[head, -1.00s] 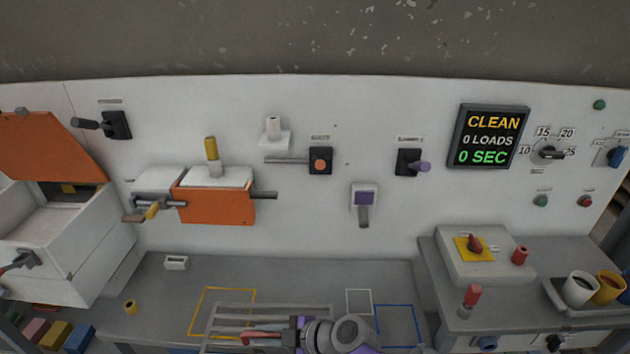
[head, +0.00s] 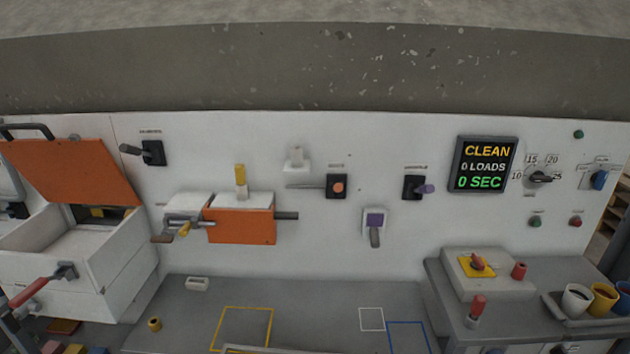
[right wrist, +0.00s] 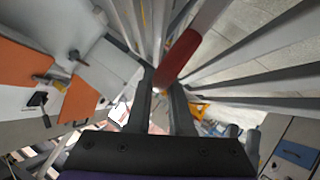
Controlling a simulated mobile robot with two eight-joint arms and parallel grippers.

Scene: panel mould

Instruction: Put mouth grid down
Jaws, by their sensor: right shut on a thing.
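The mouth grid is a frame of pale grey bars with a red handle. In the head view only a thin pale edge of the grid (head: 262,349) shows at the bottom. In the right wrist view its grey bars (right wrist: 258,67) spread out close to the camera. My right gripper (right wrist: 162,88) is shut on the red handle (right wrist: 181,55) there and holds the grid up. The right gripper is below the head view's lower edge. My left gripper is in neither view.
The grey bench has an empty yellow outline (head: 242,309), a small white outline (head: 371,309) and a blue outline (head: 408,323). A yellow ring (head: 155,324) and a white block (head: 197,284) lie to their left. A raised box with a red knob (head: 477,263) and cups stand right.

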